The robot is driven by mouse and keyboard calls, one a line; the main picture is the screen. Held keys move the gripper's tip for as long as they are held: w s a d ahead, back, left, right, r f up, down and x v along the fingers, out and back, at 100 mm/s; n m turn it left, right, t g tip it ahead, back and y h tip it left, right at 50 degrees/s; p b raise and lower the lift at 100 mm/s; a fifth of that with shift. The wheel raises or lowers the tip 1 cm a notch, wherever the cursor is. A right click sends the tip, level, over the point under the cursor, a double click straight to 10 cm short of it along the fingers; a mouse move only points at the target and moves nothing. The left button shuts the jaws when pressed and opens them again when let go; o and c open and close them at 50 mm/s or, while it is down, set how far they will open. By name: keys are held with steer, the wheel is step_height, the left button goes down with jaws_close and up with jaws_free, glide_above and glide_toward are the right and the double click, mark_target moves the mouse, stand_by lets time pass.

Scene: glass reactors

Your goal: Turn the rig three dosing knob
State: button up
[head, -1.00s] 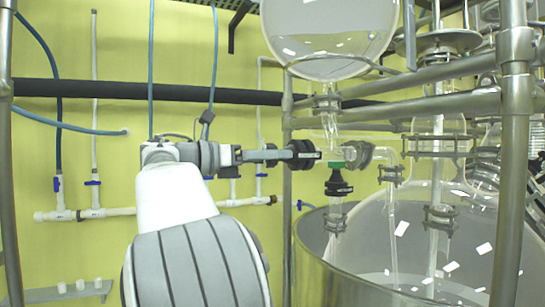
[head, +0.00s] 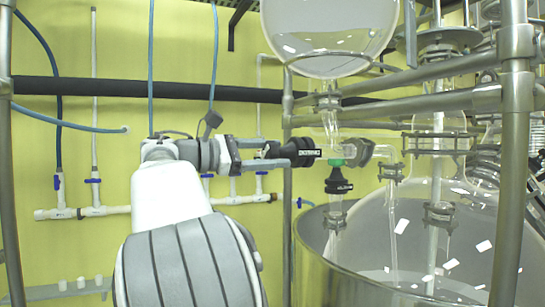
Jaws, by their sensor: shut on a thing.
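A black dosing knob (head: 302,152) with a white label points left from the glass valve under the round flask. My gripper (head: 277,153) reaches in from the left and is shut on this knob. One finger shows above the knob's near end and one below it. The gripper is rolled so that both fingers show. A second black knob or cap (head: 338,182) with a green collar hangs below the same valve, apart from my gripper. No rig number is legible.
A round glass flask (head: 330,40) hangs above the valve. Metal frame bars (head: 420,78) and a post (head: 515,160) stand at the right. A steel vessel (head: 345,285) lies below. White pipes (head: 110,211) run along the yellow wall at left.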

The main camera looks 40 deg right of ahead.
steer(key=m+b, duration=0.1)
steer(key=m, duration=0.2)
steer(key=shift+f+m, duration=0.1)
steer(key=shift+m, duration=0.3)
steer(key=m+b, duration=0.1)
steer(key=m, duration=0.2)
steer(key=shift+m+b, duration=0.3)
steer(key=shift+b, duration=0.1)
steer(key=m+b, duration=0.1)
steer(key=m, duration=0.2)
steer(key=shift+m+b, duration=0.35)
steer(key=shift+m, duration=0.05)
steer(key=m+b, duration=0.1)
steer(key=m, duration=0.2)
steer(key=shift+m, duration=0.3)
steer(key=m+b, duration=0.2)
steer(key=m, duration=0.1)
steer(key=shift+m, duration=0.3)
steer(key=m+b, duration=0.1)
steer(key=m, duration=0.2)
steer(key=shift+m, duration=0.3)
steer(key=m+b, duration=0.1)
steer(key=m, duration=0.5)
steer(key=shift+m, duration=0.4)
